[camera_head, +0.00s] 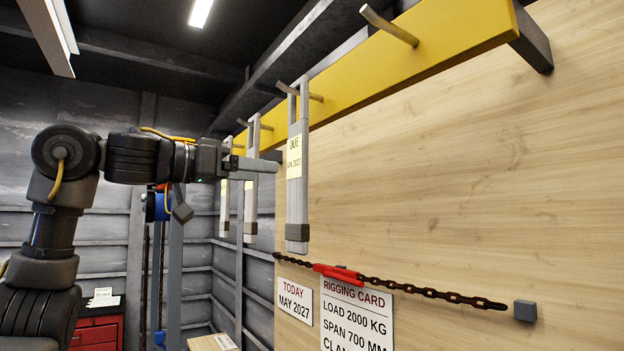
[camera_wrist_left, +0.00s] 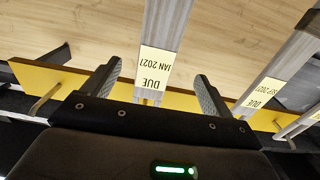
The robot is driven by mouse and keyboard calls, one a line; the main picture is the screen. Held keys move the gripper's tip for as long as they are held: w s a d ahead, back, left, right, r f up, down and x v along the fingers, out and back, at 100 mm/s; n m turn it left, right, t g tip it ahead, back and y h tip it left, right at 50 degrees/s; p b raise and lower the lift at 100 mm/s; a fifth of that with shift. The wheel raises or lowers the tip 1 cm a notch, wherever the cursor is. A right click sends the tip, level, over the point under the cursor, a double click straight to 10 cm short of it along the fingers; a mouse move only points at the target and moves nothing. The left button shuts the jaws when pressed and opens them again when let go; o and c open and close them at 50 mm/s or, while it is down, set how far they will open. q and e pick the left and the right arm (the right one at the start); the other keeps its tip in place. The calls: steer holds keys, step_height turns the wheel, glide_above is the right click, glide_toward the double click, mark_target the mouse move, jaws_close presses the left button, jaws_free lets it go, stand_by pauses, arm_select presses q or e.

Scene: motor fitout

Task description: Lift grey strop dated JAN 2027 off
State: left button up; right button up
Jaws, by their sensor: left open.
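The grey strop dated JAN 2027 (camera_wrist_left: 173,25) hangs from the yellow rail, its cream tag (camera_wrist_left: 155,68) reading upside down in the left wrist view. In the head view I take it to be the nearest hanging strop (camera_head: 297,210), with a small, hard-to-read tag and a dark lower end. My left gripper (camera_head: 270,165) is open at tag height, its fingertips just left of that strop. In the left wrist view the strop shows between the two spread fingers; contact cannot be told. My right gripper is not in view.
More grey strops (camera_head: 251,190) hang farther along the yellow rail (camera_head: 430,45); one tag (camera_wrist_left: 262,92) reads SEP 2027. A bare peg (camera_head: 390,26) sticks out nearer. Below are a chain (camera_head: 430,292) with a red part, a date sign (camera_head: 295,300) and a rigging card (camera_head: 357,315).

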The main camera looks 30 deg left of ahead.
mark_target(294, 171)
arm_select(q)
steer(key=p+x, duration=0.1)
steer(key=x, duration=0.2)
steer(key=p+x, duration=0.1)
steer(key=shift+w+d+r+p, duration=0.1)
steer(key=shift+d+r+p, duration=0.2)
steer(key=shift+r, duration=0.1)
steer(key=shift+w+f, duration=0.1)
steer(key=shift+w, duration=0.2)
steer(key=shift+d+p, duration=0.1)
steer(key=shift+p, duration=0.2)
steer(key=p+x, duration=0.3)
steer(key=x, duration=0.1)
steer(key=shift+w+r, duration=0.1)
steer(key=shift+r, duration=0.2)
steer(key=shift+w+d+f+p, duration=0.15)
steer(key=shift+w+d+p, duration=0.15)
steer(key=shift+w, duration=0.1)
steer(key=shift+s+a, duration=0.1)
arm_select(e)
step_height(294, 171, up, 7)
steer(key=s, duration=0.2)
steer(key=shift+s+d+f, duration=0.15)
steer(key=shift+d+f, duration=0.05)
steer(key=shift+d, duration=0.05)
arm_select(q)
steer(key=shift+s, duration=0.1)
steer(key=shift+c, duration=0.2)
